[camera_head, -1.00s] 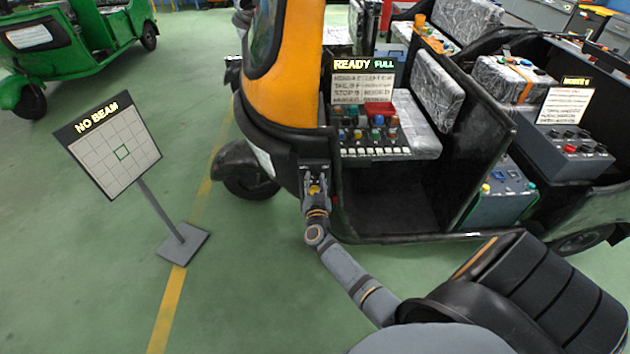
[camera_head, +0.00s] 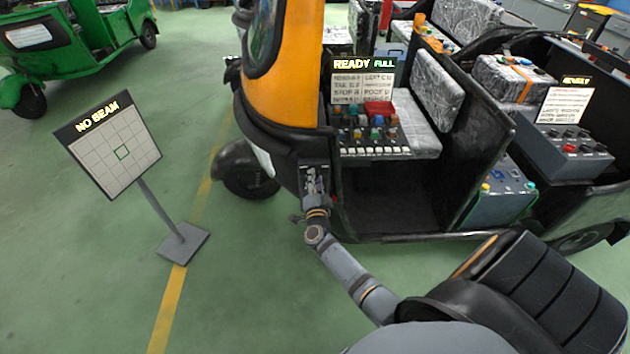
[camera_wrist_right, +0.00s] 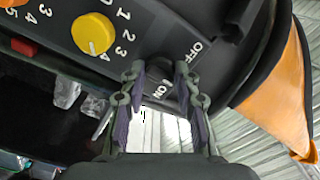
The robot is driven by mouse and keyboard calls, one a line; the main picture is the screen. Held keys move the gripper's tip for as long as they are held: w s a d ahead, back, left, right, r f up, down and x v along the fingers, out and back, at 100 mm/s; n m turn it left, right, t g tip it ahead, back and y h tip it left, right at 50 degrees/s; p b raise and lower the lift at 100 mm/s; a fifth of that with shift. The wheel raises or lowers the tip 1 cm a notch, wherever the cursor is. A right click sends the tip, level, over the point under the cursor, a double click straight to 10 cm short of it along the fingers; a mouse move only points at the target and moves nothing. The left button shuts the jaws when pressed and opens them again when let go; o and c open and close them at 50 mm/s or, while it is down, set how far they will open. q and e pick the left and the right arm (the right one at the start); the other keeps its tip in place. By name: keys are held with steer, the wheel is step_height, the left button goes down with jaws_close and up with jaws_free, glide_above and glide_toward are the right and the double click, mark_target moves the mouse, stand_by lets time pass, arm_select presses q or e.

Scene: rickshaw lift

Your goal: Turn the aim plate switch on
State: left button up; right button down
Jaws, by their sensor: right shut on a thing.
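The aim plate (camera_head: 143,150) stands on a post at the left; its header reads "NO BEAM" and its grid has one green-outlined square. My right gripper (camera_head: 314,182) is at the small dark panel on the front of the black-and-orange rickshaw (camera_head: 290,60). In the right wrist view, my right gripper (camera_wrist_right: 160,72) is shut on a black switch knob (camera_wrist_right: 160,64) beside the labels "OFF" and "ON". The fingers partly hide the knob, so I cannot tell its exact setting. My left gripper is not in view.
Green floor (camera_head: 100,250) lies clear between plate and rickshaw.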

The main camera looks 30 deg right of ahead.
steer(key=shift+f+m+b, duration=0.1)
steer(key=shift+m+b, duration=0.9)
steer(key=shift+m, duration=3.3)
steer(key=c, duration=1)
jaws_free()
steer(key=v, duration=1.2)
